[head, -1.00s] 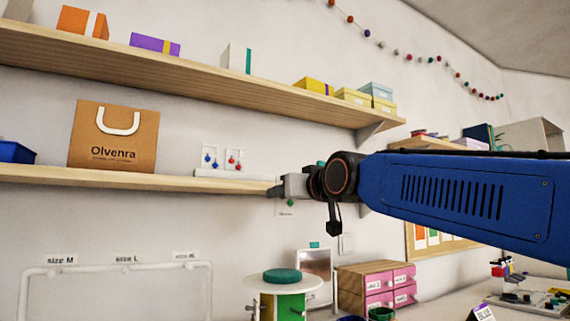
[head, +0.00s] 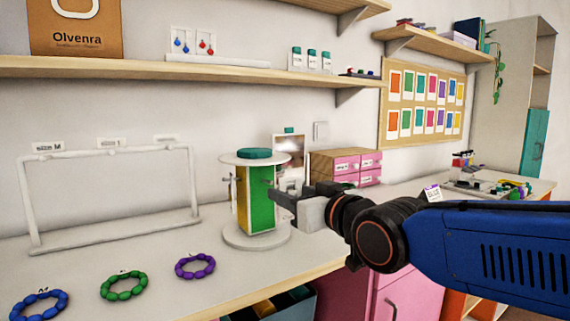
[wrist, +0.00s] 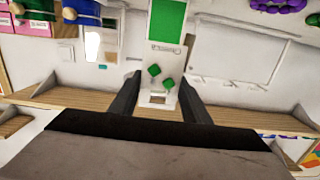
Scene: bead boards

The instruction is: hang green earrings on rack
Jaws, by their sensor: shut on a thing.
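My gripper (head: 283,202) is in front of the round stand's right side in the head view. In the wrist view, it (wrist: 160,84) is shut on a small white card (wrist: 160,99) with two green earrings (wrist: 161,76). The fingers are at either side of the card. The card is hidden or too small to make out in the head view. The round display rack (head: 241,200) has yellow and green sides, small pegs and a teal knob. A green panel (wrist: 165,22) with a white border shows beyond the earrings in the wrist view.
A white rail frame (head: 110,151) stands left. Blue (head: 38,305), green (head: 123,286) and purple (head: 195,267) bead rings lie on the counter. Pink drawers (head: 345,168) and a mirror stand behind my gripper. A shelf (head: 150,69) above carries blue and red earrings.

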